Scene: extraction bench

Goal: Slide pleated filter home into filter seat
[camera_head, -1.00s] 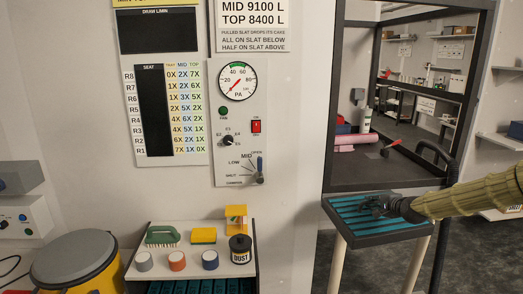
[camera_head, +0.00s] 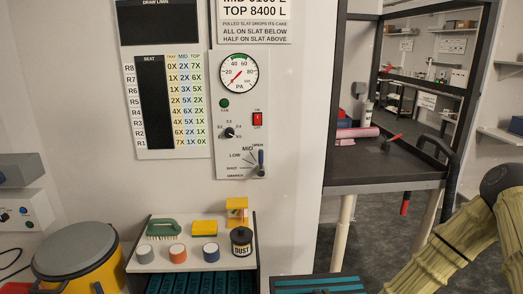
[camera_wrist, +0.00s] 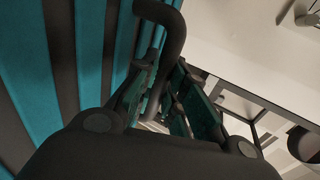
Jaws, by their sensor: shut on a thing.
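The pleated filter (camera_head: 345,285), a dark-framed panel with teal pleats, shows only in part at the bottom edge of the head view. In the wrist view its pleats (camera_wrist: 30,70) fill the left side, with its black loop handle (camera_wrist: 172,30) standing out from it. My gripper (camera_wrist: 165,105) is shut on the filter, with its fingers around the handle; their exact contact is hard to see. The gripper is mostly below the head view. I cannot make out the filter seat in either view.
A dark bench (camera_head: 385,180) with a black side rail stands at the right, above the filter. At the left, a small shelf (camera_head: 180,263) carries a brush, sponge, several jars and a dust tin over more teal pleats. A yellow bin (camera_head: 75,250) stands further left. Grey floor shows between.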

